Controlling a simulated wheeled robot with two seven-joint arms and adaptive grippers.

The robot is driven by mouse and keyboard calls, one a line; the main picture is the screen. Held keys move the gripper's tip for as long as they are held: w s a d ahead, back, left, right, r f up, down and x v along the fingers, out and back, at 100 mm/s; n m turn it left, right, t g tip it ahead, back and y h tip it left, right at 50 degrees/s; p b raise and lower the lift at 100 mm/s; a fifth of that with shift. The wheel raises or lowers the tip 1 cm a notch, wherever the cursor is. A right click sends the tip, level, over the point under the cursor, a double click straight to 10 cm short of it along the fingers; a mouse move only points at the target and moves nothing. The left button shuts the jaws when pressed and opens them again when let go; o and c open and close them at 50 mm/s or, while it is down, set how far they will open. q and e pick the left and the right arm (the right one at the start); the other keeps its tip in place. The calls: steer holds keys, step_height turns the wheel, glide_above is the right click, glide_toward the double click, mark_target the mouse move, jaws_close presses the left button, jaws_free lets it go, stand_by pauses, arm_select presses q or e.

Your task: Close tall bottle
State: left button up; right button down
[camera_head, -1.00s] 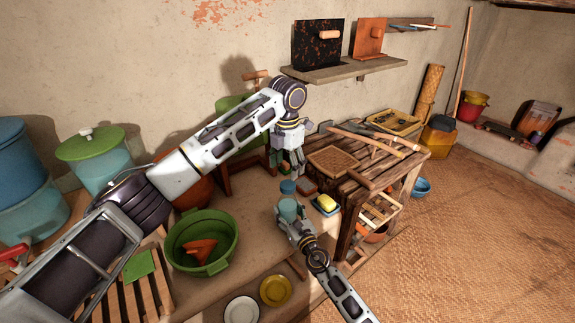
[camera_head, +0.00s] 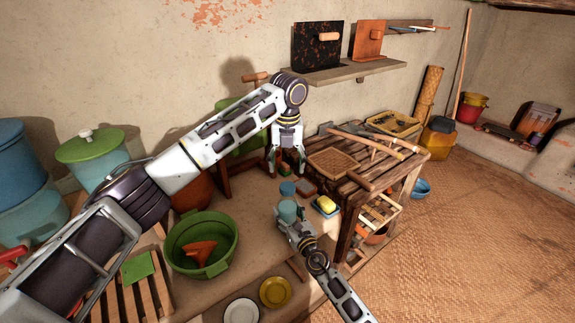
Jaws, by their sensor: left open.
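A teal cylinder (camera_head: 288,211), which looks like the tall bottle, stands at the front of the mud ledge. My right gripper (camera_head: 290,222) comes from below and seems closed around it; its fingertips are partly hidden. A round blue piece (camera_head: 288,188) shows just behind the teal cylinder; I cannot tell whether it is the bottle's lid or whether the two touch. My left gripper (camera_head: 286,172) points down with its fingers apart, above and behind the blue piece. A small green and orange thing shows between or behind its fingers.
A yellow sponge on a blue dish (camera_head: 325,206) lies right of the bottle. A green basin (camera_head: 228,256) is on the left, with plates (camera_head: 242,311) in front.

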arm_select(q)
steer(key=n, duration=0.4)
steer(key=shift+f+n, duration=0.1)
steer(key=shift+n, duration=0.3)
steer(key=n, duration=0.3)
steer(key=shift+s+f+n, duration=0.1)
steer(key=shift+n, duration=0.3)
steer(key=n, duration=0.4)
steer(key=shift+n, duration=0.3)
steer(key=n, duration=0.7)
steer(key=shift+n, duration=0.4)
steer(key=n, duration=0.4)
steer(key=shift+s+d+n, duration=0.1)
steer(key=shift+n, duration=0.3)
steer(key=n, duration=0.4)
steer(key=shift+n, duration=2.4)
